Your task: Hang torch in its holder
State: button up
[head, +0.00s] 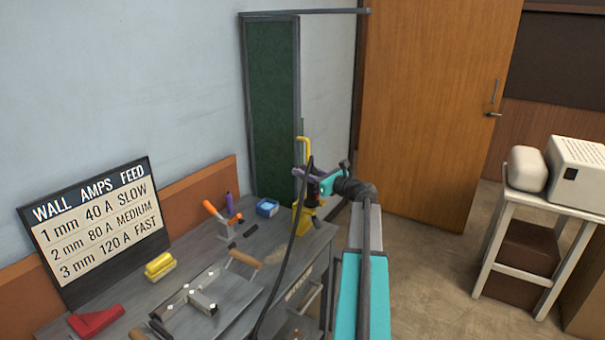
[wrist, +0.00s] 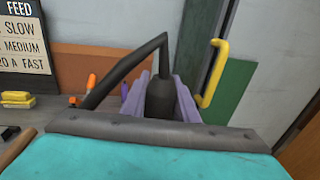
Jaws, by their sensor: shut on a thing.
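The torch (wrist: 160,98) is a dark, thick-bodied piece with a black cable that arches over to the left in the wrist view. My gripper (wrist: 162,84) has purple fingers, one on each side of the torch body, and is shut on it. In the head view my gripper (head: 308,175) is over the far right corner of the bench, and the cable hangs down in front of the bench. The yellow holder (head: 303,148) stands on that corner, its hooked top just above my gripper. Its hook (wrist: 214,72) is right of the torch in the wrist view, apart from it in the picture. My gripper and arm hide part of the holder.
A green panel (head: 272,110) stands behind. Open floor (head: 430,270) lies to the right, before a white stand (head: 540,205).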

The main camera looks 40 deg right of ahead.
jog(key=o, duration=1.2)
jog(key=shift+c, duration=0.2)
jog(key=shift+f, duration=0.15)
jog(key=shift+s, duration=0.15)
jog(key=s+d+b, duration=0.1)
jog(key=s, duration=1.2)
jog(key=shift+s+r, duration=0.2)
jog(key=shift+s, duration=0.1)
jog(key=shift+d+f, duration=0.1)
